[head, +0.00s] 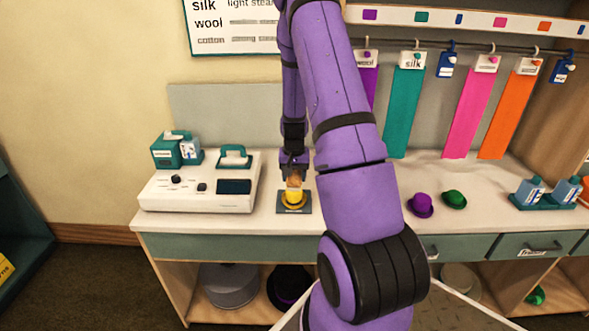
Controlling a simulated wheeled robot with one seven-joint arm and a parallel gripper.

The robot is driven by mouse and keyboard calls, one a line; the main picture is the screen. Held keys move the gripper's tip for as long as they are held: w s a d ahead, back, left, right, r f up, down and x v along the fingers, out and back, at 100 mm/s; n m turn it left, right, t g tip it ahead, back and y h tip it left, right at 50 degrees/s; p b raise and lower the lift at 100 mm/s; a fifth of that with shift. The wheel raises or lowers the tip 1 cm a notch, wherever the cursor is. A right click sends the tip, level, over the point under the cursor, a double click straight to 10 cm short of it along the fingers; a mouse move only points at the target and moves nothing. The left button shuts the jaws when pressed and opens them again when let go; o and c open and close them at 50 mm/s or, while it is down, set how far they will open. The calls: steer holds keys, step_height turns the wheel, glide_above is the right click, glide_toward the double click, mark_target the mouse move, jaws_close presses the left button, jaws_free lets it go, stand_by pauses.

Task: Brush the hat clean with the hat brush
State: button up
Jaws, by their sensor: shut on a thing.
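My gripper (294,167) is over the counter, left of the middle of the view, pointing down. It is shut on a small brown thing, the hat brush (294,182), which is partly hidden by the fingers. A small yellow hat (293,198) sits directly below on a dark square stand (294,210) near the counter's front edge. The brush is right at the hat's crown; I cannot tell whether it touches. Any dirt on the hat is too small to make out.
A white control box (195,195) stands left of the hat. A purple hat (420,205) and a green hat (454,199) lie to the right, with blue bottles (530,190) farther right. Colored cloths, such as a teal one (403,115), hang behind. My arm hides the counter's middle.

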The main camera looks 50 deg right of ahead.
mark_target(294, 173)
steer(key=shift+r, duration=1.5)
